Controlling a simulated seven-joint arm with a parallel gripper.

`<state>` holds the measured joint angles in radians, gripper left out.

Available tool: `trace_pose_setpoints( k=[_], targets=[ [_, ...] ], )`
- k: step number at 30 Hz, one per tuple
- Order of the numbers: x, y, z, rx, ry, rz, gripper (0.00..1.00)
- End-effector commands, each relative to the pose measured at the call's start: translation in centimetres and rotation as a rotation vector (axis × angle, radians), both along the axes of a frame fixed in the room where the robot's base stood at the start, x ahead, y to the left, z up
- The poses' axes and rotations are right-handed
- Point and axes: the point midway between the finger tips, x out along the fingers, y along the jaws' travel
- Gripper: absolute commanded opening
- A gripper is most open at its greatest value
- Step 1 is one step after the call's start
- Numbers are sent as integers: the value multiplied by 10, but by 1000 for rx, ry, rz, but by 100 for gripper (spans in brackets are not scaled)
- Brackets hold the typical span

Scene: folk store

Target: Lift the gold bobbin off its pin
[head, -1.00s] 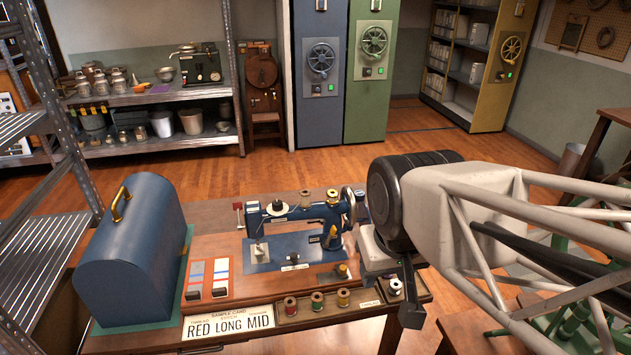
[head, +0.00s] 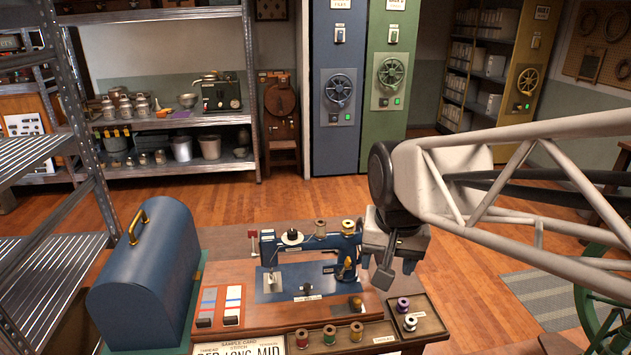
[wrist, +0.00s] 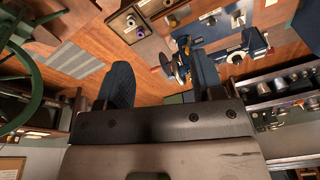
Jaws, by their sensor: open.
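A blue sewing machine (head: 308,243) stands on the wooden table. In the wrist view my gripper (wrist: 160,77) is open, and the machine (wrist: 230,52) lies beyond the right finger.
A tray (head: 385,340) along the table front holds red, green and amber spools. A purple spool (head: 403,305) and a white spool (head: 410,322) stand at the right. A blue domed case (head: 145,275) stands at the left. Open floor lies right of the table.

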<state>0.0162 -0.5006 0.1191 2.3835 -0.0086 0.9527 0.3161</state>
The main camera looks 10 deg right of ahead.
Motion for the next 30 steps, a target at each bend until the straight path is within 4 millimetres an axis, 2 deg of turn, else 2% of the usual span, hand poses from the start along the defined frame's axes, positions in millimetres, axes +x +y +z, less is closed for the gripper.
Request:
trace_pose_setpoints(
  k=[1,10,16,23,30],
  targets=[
    [14,-1,1,8,9,-41,61],
    [92,-6,6,53,44,-313,61],
    [144,-9,1,77,68,-494,61],
    [204,-14,-11,99,94,-702,61],
    [266,-20,-31,115,120,-921,61]
  ],
)
